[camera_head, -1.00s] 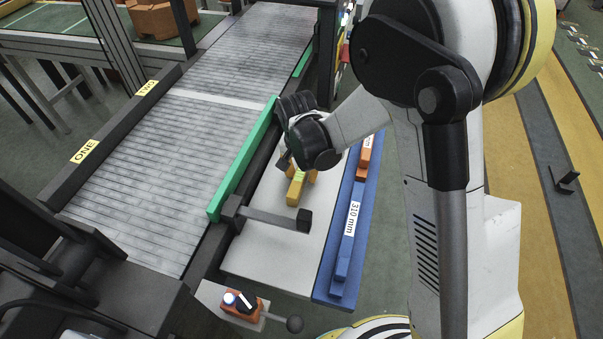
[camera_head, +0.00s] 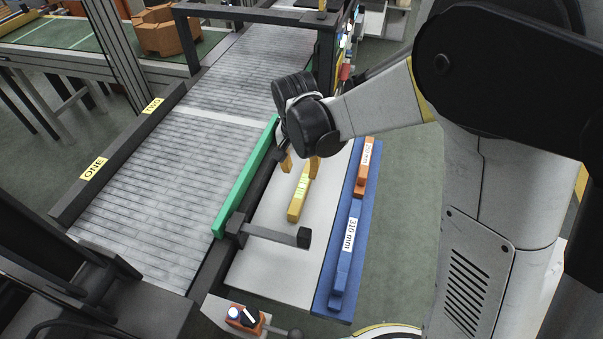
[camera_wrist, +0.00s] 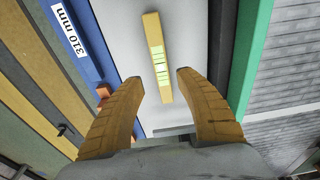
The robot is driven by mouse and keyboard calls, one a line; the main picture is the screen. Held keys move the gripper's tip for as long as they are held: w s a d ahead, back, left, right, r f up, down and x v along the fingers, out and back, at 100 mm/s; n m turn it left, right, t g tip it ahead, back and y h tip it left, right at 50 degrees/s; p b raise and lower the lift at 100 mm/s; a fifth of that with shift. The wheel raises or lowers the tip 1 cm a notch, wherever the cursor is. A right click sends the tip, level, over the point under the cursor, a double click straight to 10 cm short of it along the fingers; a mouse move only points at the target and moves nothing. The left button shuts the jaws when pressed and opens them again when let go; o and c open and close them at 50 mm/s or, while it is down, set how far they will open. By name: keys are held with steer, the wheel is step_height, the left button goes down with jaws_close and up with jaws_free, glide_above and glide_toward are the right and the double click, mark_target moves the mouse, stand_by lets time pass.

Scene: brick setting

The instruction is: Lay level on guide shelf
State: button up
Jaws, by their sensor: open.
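The level is a yellow bar with pale green vials (camera_head: 300,193). It lies on the light grey guide shelf (camera_head: 272,265), beside the green rail. In the wrist view the level (camera_wrist: 157,62) lies lengthwise on the shelf (camera_wrist: 205,40), ahead of my fingertips. My gripper (camera_head: 300,163) is over the far end of the level. In the wrist view my gripper (camera_wrist: 160,85) is open, with one yellow finger on each side of the level's line and a clear gap to both. Nothing is held between the fingers.
A green rail (camera_head: 245,180) and the roller conveyor (camera_head: 150,190) border the shelf on the left. A blue strip (camera_head: 345,255) marked 310 mm and an orange block (camera_head: 364,170) lie on the right. A dark stop arm (camera_head: 275,230) crosses the shelf before the level.

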steer(key=s+d+r+n+t, duration=0.25)
steer(key=s+d+r, duration=0.45)
steer(key=d+r, duration=0.4)
steer(key=s+d+r+n+t, duration=0.1)
steer(key=s+d+r+t, duration=0.2)
steer(key=s, duration=0.6)
steer(key=shift+s+d+r, duration=0.3)
steer(key=shift+d+r, duration=0.15)
steer(key=shift+d, duration=0.55)
steer(key=shift+n, duration=0.25)
